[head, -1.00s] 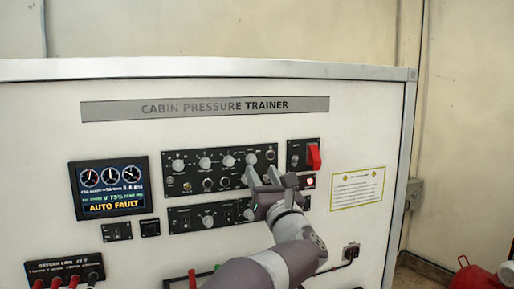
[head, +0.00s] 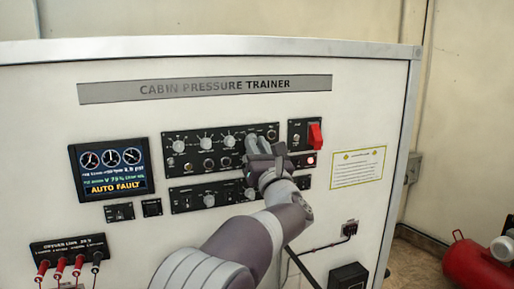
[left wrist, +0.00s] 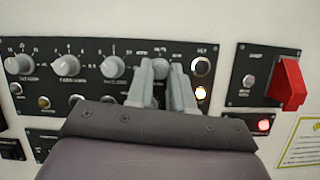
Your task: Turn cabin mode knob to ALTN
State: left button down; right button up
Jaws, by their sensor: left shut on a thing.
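The upper black control panel (head: 196,157) carries a row of knobs. The cabin mode knob (left wrist: 161,67) is near its right end in the left wrist view, mostly hidden between my fingers; its pointer and most labels around it cannot be read. My left gripper (head: 261,140) reaches the panel's right part in the head view. In the left wrist view the left gripper (left wrist: 162,72) has one finger on each side of this knob and is shut on it. The screen (head: 111,170) reads AUTO FAULT. My right gripper is not in view.
A red guarded switch (head: 315,136) and a lit red lamp (head: 310,161) sit right of the gripper. Three white-grey knobs, one of them here (left wrist: 113,66), lie to its left. A lower panel (head: 190,197) is below. A yellow-edged placard (head: 357,169) is further right.

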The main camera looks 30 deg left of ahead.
pick_arm(q)
jog(key=shift+s+a+r+m+t+h+b, duration=0.1)
jog(key=shift+m+t+h+b, duration=0.4)
jog(key=shift+m+h+b, duration=1.15)
jog(key=shift+s+a+f+m+t+h+b, duration=0.1)
jog(key=shift+m+t+h+b, duration=0.4)
jog(key=shift+m, duration=2.25)
jog(key=shift+s+r+m+t+h+b, duration=0.1)
jog(key=shift+m+t+h+b, duration=0.4)
jog(key=shift+m+h+b, duration=1.15)
jog(key=shift+w+m+y+p, duration=0.1)
jog(key=shift+m+y+p, duration=0.25)
jog(key=shift+m+y, duration=0.35)
jog(key=c, duration=1)
grip_release()
